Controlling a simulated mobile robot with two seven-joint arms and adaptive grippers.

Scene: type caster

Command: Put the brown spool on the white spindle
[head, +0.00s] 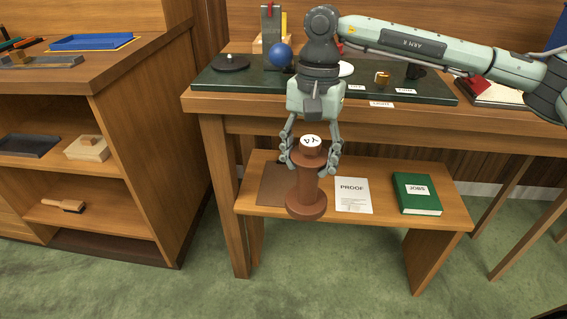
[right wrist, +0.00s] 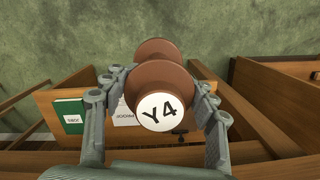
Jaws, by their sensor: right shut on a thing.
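The brown spool (head: 307,190) has wide flanges and a white top label, read as Y4 in the right wrist view (right wrist: 158,112). My right gripper (head: 310,160) is shut on it, with fingers on both sides of its upper end. It hangs roughly upright in front of the table, clear of the tabletop. A white round piece (head: 346,69) is partly hidden behind my right arm. I cannot tell which is the white spindle. My left gripper is out of view.
The wooden table (head: 400,118) has a lower shelf with a PROOF sheet (head: 353,195) and a green JOBS book (head: 417,193). A blue ball (head: 280,55), a metal plate (head: 270,25) and a small brown piece (head: 382,78) stand on top. Shelving (head: 130,100) is at left.

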